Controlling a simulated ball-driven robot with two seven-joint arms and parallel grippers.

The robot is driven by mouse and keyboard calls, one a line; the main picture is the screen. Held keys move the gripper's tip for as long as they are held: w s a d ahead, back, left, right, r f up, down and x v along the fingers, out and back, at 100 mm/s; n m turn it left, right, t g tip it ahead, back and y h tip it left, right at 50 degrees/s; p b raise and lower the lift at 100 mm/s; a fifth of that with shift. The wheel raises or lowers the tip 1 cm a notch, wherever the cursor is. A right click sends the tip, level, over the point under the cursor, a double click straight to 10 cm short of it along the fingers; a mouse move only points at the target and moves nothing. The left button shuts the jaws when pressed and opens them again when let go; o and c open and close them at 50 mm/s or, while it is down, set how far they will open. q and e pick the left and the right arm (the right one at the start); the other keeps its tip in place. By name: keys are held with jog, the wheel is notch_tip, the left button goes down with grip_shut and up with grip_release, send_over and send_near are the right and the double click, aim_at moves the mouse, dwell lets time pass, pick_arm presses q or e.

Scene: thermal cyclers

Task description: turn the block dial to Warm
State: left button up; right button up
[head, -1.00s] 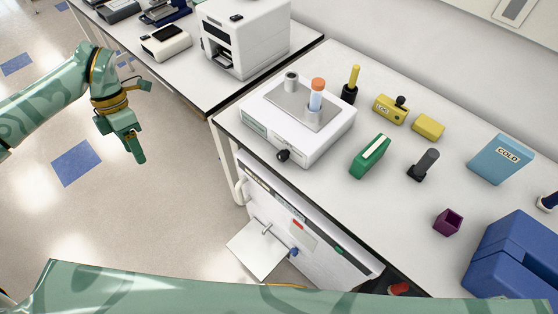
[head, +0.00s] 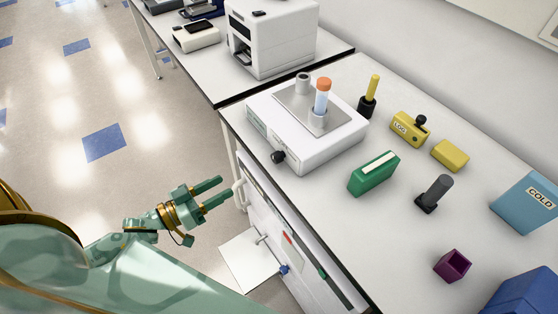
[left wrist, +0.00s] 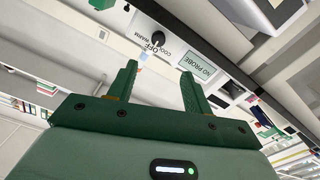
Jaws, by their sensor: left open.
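The block heater (head: 310,128) is a white box with a grey top plate, near the left end of the bench. Its dial (head: 278,156) is a black knob on the front face, low at the near corner. In the left wrist view the dial (left wrist: 157,39) sits beside the printed words OFF, COOL and WARM; I cannot tell which one it points to. My left gripper (head: 226,189) is open and empty, off the bench front, below and left of the dial. Its open fingers also show in the left wrist view (left wrist: 159,69), apart from the dial. My right gripper is out of view.
A tube with an orange cap (head: 323,92) stands in the block. A green box (head: 374,174), a dark-handled tool (head: 434,193) and a yellow LOG device (head: 410,128) stand on the bench. Floor space is free left.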

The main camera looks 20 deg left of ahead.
aim_at(273, 160)
pick_arm(q)
jog(key=b+x, duration=0.1)
jog(key=x, duration=1.5)
jog(key=shift+d, duration=0.25)
jog(key=c, duration=1)
